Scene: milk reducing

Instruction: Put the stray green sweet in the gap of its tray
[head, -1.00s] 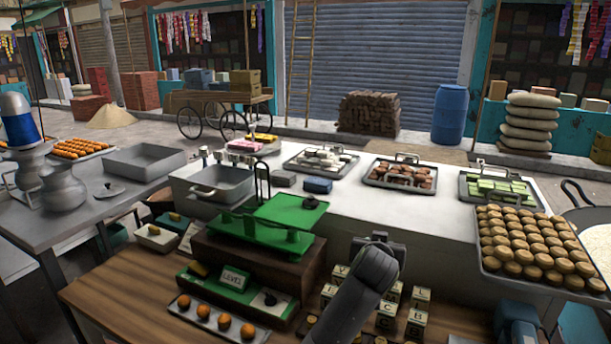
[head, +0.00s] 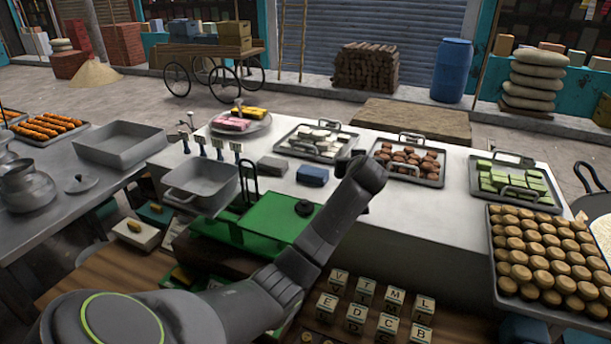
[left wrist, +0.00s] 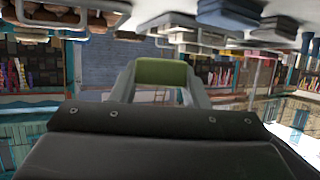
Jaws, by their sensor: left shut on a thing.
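My left arm rises from the lower left in the head view, and its wrist (head: 365,174) is over the front part of the white counter, left of the green-sweet tray. The gripper's fingers are mostly hidden there behind the wrist. In the left wrist view my left gripper (left wrist: 160,82) is shut on a green sweet (left wrist: 161,71), held between the fingertips. The tray of green sweets (head: 478,186) lies at the counter's right, with rows of green and pale green pieces; its gap is too small to make out. My right gripper is not in view.
A tray of brown sweets (head: 436,180) and a tray of white sweets (head: 285,145) lie left of the green tray. A tray of round biscuits (head: 495,290) stands in front of it. Lettered blocks (head: 390,323) and a green scale (head: 268,220) are nearer. Bare counter lies before the brown tray.

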